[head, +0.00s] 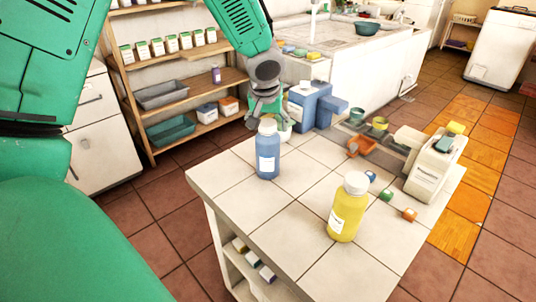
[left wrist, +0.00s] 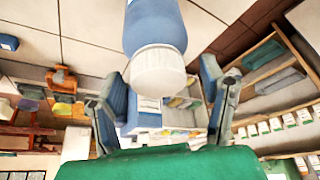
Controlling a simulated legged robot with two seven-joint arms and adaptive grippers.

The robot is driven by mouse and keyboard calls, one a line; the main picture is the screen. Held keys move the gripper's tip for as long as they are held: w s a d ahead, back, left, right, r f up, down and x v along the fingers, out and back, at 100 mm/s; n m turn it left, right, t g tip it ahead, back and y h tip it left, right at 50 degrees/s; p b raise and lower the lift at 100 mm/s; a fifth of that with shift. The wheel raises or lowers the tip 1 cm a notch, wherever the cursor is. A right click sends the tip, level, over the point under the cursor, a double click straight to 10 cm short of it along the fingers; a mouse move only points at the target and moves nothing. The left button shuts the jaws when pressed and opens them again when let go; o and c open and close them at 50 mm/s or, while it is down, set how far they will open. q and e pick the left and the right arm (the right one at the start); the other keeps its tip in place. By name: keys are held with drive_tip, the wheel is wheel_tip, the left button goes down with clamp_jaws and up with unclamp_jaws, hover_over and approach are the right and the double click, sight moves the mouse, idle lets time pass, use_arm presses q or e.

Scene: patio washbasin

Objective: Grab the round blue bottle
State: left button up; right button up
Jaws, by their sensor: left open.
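The round blue bottle (head: 267,155) with a white cap and a white label stands upright on the tiled island top, near its far left edge. My left gripper (head: 268,113) is open just behind and above the bottle's cap in the head view. In the left wrist view, the blue bottle (left wrist: 155,25) appears upside down, its white cap between and just beyond the spread fingers of the left gripper (left wrist: 164,95). The fingers are not closed on it. My right gripper is not in view.
A yellow bottle (head: 348,208) stands on the island (head: 290,225), right of the blue one. A cream dispenser (head: 434,168), small coloured blocks and a blue box (head: 308,103) are further back. A wooden shelf (head: 178,88) stands behind at left. Bare tiles separate the two bottles.

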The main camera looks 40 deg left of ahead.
use_arm(q)
drive_tip(key=shift+s+d+r, duration=0.1)
drive_tip(key=shift+r, duration=0.05)
drive_tip(key=c, duration=0.3)
clamp_jaws()
